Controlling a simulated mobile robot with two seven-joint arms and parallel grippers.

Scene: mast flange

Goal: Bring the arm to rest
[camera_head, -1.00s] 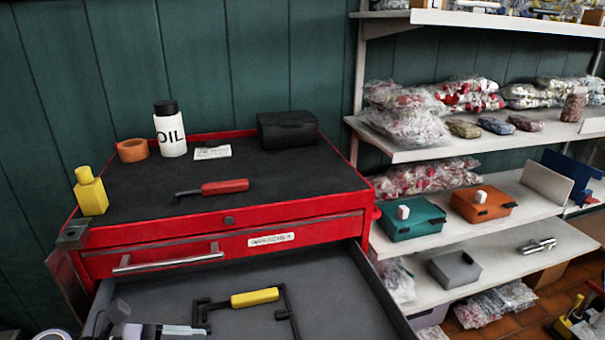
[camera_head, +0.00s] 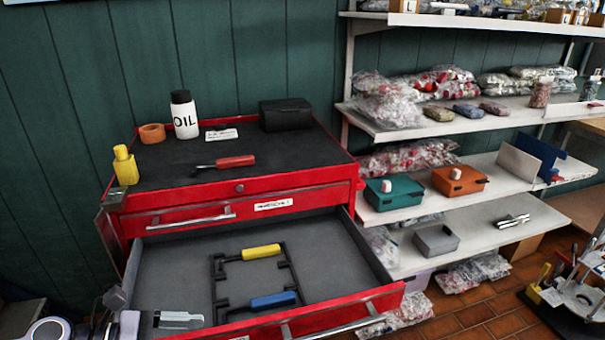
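My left gripper (camera_head: 181,319) is at the lower left, over the left front part of the open drawer (camera_head: 334,255). I see no object in it, and its finger gap is not clear. My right gripper is not in view. A yellow-handled tool (camera_head: 261,252) and a blue-handled tool (camera_head: 273,300) lie on black holders in the drawer. A red-handled tool (camera_head: 235,161) lies on the black top of the red tool chest (camera_head: 300,197).
An oil bottle (camera_head: 184,114), an orange ring (camera_head: 152,133), a yellow bottle (camera_head: 125,166) and a black case (camera_head: 286,115) stand on the chest top. Shelves at right hold bags, a teal box (camera_head: 393,193) and an orange box (camera_head: 459,180). The drawer juts forward.

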